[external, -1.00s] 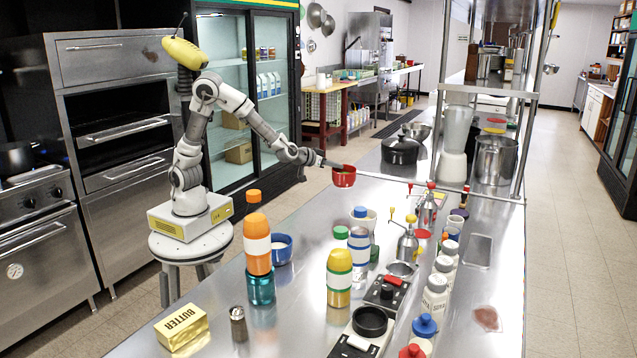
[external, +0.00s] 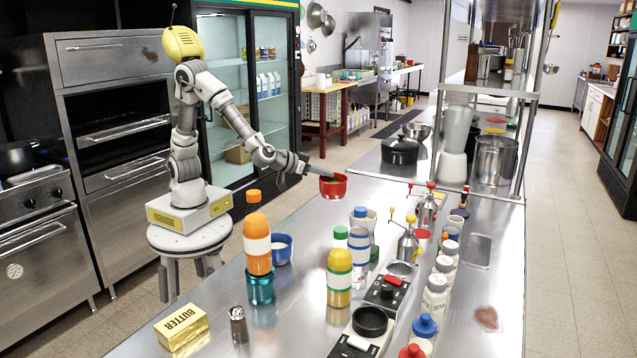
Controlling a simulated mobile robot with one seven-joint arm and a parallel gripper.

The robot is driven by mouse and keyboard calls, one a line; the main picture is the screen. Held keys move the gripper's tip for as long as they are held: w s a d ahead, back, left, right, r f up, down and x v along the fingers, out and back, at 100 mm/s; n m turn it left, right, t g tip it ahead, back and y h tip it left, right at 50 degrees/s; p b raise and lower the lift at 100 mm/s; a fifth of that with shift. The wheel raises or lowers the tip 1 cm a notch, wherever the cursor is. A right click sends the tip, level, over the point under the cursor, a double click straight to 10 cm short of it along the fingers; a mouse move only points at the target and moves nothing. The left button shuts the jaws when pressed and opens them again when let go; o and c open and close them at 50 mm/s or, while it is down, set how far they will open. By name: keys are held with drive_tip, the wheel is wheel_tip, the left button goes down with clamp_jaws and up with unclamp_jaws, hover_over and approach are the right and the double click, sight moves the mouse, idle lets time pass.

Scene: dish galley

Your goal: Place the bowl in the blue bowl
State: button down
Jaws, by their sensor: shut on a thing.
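A small red bowl (external: 334,188) hangs in the air above the far part of the counter. My gripper (external: 318,174) is shut on its left rim and holds it roughly upright. The blue bowl (external: 281,251) stands on the counter, lower and to the left of the red bowl, just right of the orange-topped bottle. Its inside looks pale. The red bowl is apart from the blue bowl, not over it. The fingertips are too small to see in detail.
A tall orange and white bottle (external: 257,245) stands beside the blue bowl, partly in front of it. A green-and-orange bottle (external: 339,275), butter box (external: 181,327) and shaker (external: 238,322) stand nearer. A black pot (external: 400,151) stands farther back. Counter behind the blue bowl is clear.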

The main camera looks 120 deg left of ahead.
drive_tip(key=s+d+r+m+t+h+p, duration=0.1)
drive_tip(key=d, duration=0.8)
drive_tip(key=s+d+r+m+t+h, duration=0.1)
drive_tip(key=d+r, duration=0.1)
drive_tip(key=d, duration=0.8)
drive_tip(key=s+d+r+m+t+h+p, duration=0.1)
drive_tip(key=s+d, duration=0.4)
drive_tip(key=d, duration=0.2)
drive_tip(key=s+d+r+m+t+h, duration=0.1)
drive_tip(key=s+d+m+h, duration=0.1)
drive_tip(key=s+d, duration=0.4)
drive_tip(key=shift+w+a+f+b, duration=0.95)
drive_tip(key=shift+w+a+f, duration=0.45)
drive_tip(key=shift+f, duration=0.45)
drive_tip(key=shift+w+a+f+b, duration=1)
drive_tip(key=shift+w+a+f, duration=0.35)
drive_tip(key=shift+f, duration=0.5)
drive_tip(key=shift+w+a+f+b, duration=0.95)
drive_tip(key=shift+w+a+f, duration=0.25)
drive_tip(key=shift+w+f, duration=0.5)
drive_tip(key=shift+s+f, duration=0.15)
drive_tip(key=shift+f, duration=0.1)
drive_tip(key=shift+f, duration=0.1)
drive_tip(key=c, duration=0.9)
unclamp_jaws()
drive_tip(key=shift+c, duration=0.2)
